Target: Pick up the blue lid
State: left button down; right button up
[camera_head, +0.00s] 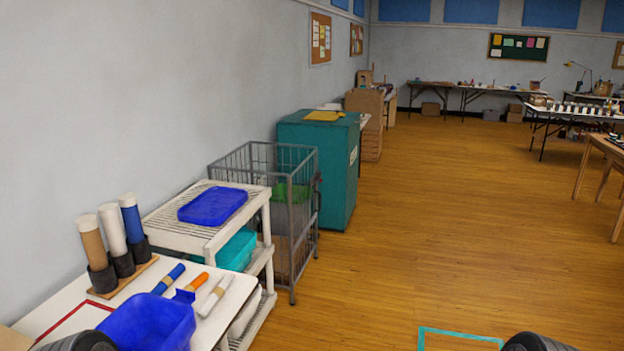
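The blue lid (212,206) lies flat on the slatted top of a white cart (180,233) near the left wall. Nothing rests on it and no gripper is near it. Only dark rounded parts of my arms show at the bottom left and bottom right edges. Neither gripper's fingers are in the frame.
A white table (232,302) in front holds a blue bin (150,322), rolls in a stand (125,280) and several loose rolls. A teal bin (236,250) sits below the cart top. A wire cage (302,232) and teal cabinet (342,180) stand behind. Wooden floor (420,250) is open.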

aim_at(212, 208)
jog(key=u, duration=1.2)
jog(key=z, duration=1.65)
jog(key=i, duration=4.7)
